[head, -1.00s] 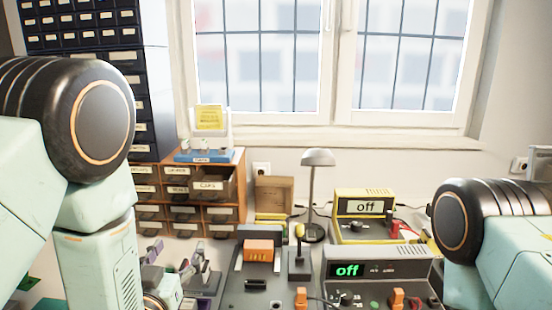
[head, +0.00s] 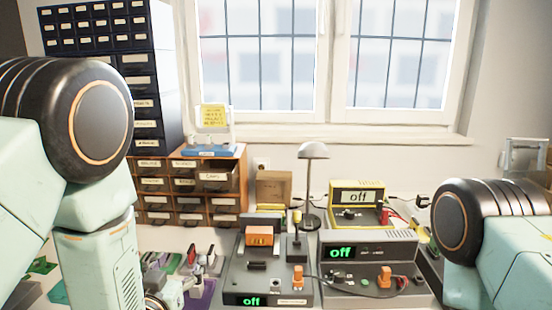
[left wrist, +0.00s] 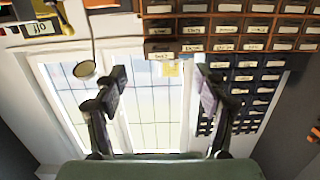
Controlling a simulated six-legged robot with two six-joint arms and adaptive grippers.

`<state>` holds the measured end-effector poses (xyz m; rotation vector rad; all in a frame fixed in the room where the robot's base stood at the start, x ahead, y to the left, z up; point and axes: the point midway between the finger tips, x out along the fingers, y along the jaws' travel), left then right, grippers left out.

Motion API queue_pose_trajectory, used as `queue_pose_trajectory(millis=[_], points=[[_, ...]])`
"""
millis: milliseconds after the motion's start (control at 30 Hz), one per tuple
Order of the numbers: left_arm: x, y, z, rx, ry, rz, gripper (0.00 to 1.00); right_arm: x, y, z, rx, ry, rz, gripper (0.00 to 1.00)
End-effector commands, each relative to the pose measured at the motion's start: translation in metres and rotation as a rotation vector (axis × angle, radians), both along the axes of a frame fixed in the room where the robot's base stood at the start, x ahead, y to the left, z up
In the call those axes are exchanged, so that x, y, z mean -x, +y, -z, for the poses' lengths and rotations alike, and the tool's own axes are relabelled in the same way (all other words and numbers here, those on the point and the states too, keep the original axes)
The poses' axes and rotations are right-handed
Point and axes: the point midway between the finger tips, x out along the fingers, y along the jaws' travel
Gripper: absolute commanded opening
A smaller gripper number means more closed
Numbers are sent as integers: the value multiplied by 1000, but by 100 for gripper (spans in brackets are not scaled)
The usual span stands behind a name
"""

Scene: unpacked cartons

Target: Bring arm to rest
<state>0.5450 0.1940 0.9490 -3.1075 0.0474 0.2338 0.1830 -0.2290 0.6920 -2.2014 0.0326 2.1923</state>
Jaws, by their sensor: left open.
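My left arm (head: 97,200) comes in from the left of the head view. Its forearm hangs down in front of the bench, and my left gripper (head: 172,277) is low in the picture, partly cut off and hard to make out against the items there. In the left wrist view my left gripper (left wrist: 163,82) is open, its two dark fingers wide apart with nothing between them. Behind them is the window (left wrist: 150,110), seen upside down. My right arm (head: 500,235) shows at the right edge of the head view; its gripper is not in view.
Drawer cabinets stand at the back left, one blue (head: 150,65) and one brown (head: 187,205). A lamp (head: 313,152), a yellow device (head: 357,205), a grey device (head: 370,262) reading off and a control panel (head: 235,275) fill the bench. Small items lie near my left gripper.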

Motion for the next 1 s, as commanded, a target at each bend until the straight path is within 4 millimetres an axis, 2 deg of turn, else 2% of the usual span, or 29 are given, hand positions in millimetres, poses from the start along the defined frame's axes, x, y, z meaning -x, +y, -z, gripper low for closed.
queue_pose_trajectory(millis=[167,267,333,467,600,700,800,900,1000], points=[[21,6,45,-19,201,-9,71,0,0,0,0,0,0,40],[44,11,80,-26,348,-17,71,0,0,0,0,-1,0,40],[68,14,107,-30,467,-21,71,0,0,0,0,-1,0,40],[130,22,162,-32,729,-30,71,0,0,0,0,0,0,40],[211,27,208,-23,1009,-39,71,0,0,0,0,0,0,40],[269,29,229,-11,1186,-43,71,0,0,0,0,0,0,40],[317,30,242,6,1315,-52,71,0,0,0,0,0,0,40],[349,31,250,23,1387,-65,71,0,0,0,0,0,0,40],[361,32,255,28,1414,-72,71,0,0,0,0,0,0,40]])
